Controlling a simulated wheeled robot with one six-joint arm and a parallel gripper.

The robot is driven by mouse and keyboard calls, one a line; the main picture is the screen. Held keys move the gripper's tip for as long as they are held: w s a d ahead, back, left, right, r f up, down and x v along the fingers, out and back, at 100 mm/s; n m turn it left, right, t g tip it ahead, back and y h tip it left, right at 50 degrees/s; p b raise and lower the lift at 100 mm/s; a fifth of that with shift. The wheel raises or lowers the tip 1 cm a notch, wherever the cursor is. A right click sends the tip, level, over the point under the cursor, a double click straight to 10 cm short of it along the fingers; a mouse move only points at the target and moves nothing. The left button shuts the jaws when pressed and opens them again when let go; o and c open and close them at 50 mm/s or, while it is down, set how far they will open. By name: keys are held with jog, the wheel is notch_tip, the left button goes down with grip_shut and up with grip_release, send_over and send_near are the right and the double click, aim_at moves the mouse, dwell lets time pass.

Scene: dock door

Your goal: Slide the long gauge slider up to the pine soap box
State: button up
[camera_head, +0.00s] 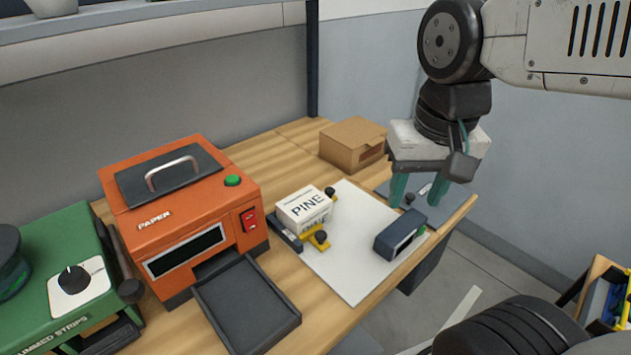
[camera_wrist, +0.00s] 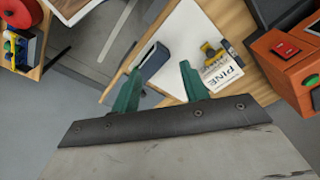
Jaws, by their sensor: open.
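The pine soap box (camera_head: 304,208) is a white carton lettered PINE, lying on a white board. A yellow slider with a black knob (camera_head: 319,239) sits close to the box's near side; whether they touch is unclear. A second black knob (camera_head: 330,193) shows at the box's far right corner, its slider mostly hidden. I cannot tell which slider is the long one. The wrist view shows the box (camera_wrist: 223,73) and a yellow slider (camera_wrist: 211,54). My gripper (camera_head: 417,193) is open and empty, above the table's right end, well away from the box and sliders.
A dark blue device (camera_head: 400,235) stands on the white board (camera_head: 350,270), near my gripper. An orange paper machine (camera_head: 185,215) with a black tray (camera_head: 245,305) is left of the box. A cardboard box (camera_head: 352,142) stands behind. The board's middle is clear.

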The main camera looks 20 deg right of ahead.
jog(key=w+a+f+m, duration=0.1)
jog(key=w+f+m, duration=0.1)
jog(key=w+m, duration=0.95)
jog(key=m+g, duration=0.1)
jog(key=m, duration=0.7)
send_over(330, 189)
notch_tip(330, 189, down, 7)
notch_tip(330, 189, down, 7)
jog(key=shift+f, duration=0.1)
